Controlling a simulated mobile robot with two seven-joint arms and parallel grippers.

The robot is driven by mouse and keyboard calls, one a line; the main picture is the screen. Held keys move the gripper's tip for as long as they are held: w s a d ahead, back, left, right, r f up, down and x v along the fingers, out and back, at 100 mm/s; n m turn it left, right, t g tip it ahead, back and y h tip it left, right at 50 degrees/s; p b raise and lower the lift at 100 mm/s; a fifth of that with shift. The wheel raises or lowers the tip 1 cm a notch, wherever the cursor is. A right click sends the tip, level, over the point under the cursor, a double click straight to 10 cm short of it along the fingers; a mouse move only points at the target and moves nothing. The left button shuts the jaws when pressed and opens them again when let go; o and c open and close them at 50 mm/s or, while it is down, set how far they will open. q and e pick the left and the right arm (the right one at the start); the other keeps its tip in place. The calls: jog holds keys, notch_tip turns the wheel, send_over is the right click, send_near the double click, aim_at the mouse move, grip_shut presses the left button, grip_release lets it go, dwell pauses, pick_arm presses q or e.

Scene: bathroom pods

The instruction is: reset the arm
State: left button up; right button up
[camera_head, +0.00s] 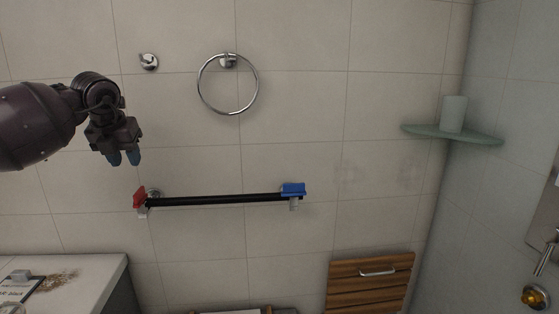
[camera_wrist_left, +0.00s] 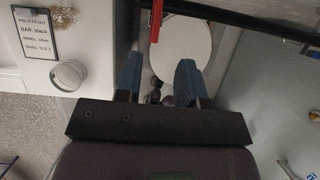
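My left gripper (camera_head: 124,158) is at the left of the head view, in front of the tiled wall, above and left of the black bar. Its two blue fingers point down. In the left wrist view the fingers (camera_wrist_left: 158,78) stand apart with nothing held between them. The black bar (camera_head: 225,199) is mounted on the wall, with a red piece (camera_head: 139,197) at its left end and a blue piece (camera_head: 293,189) at its right end. The bar also shows at the top of the left wrist view (camera_wrist_left: 250,17). My right gripper is not in view.
A towel ring (camera_head: 202,94) and a small hook (camera_head: 148,62) are on the wall. A corner shelf (camera_head: 470,138) holds a cup (camera_head: 453,113). A counter (camera_head: 88,283) with a label card is at lower left; a folded wooden seat (camera_head: 350,283) is at lower right.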

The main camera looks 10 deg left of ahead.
pick_arm(q)
jog(key=w+d+r+m+t+h, duration=0.1)
jog(key=d+r+m+t+h, duration=0.15)
jog(key=d+h, duration=0.5)
jog(key=w+d+r+m+t+h, duration=0.15)
jog(key=d+r+h, duration=0.25)
jog(key=d, duration=0.7)
jog(key=s+d+f+n+t+h, duration=0.2)
jog(key=d+f+n+t+h, duration=0.15)
jog(key=d+h, duration=0.3)
jog(key=s+a+f+n+t+y, duration=0.2)
jog(key=s+f+n+y, duration=0.15)
jog(key=f+n, duration=0.55)
jog(key=s+a+f+n+t+y, duration=0.1)
jog(key=s+a+f+n+y, duration=0.15)
jog(key=f+n+y, duration=0.6)
jog(key=s+a+f+n+t+y, duration=0.15)
jog(key=s+f+n, duration=0.4)
jog(key=f, duration=0.75)
jog(key=s+a+f+n+g+y, duration=0.2)
jog(key=s+f+n, duration=0.3)
jog(key=s+f, duration=0.5)
jog(key=s+a+f+n+g+y, duration=0.1)
jog(key=s+f+n, duration=0.4)
jog(key=s+f, duration=0.6)
jog(key=s+a+g, duration=0.1)
jog(key=s+g, duration=0.1)
jog(key=s, duration=0.2)
jog(key=shift+f+y, duration=0.25)
jog(key=shift+y, duration=0.1)
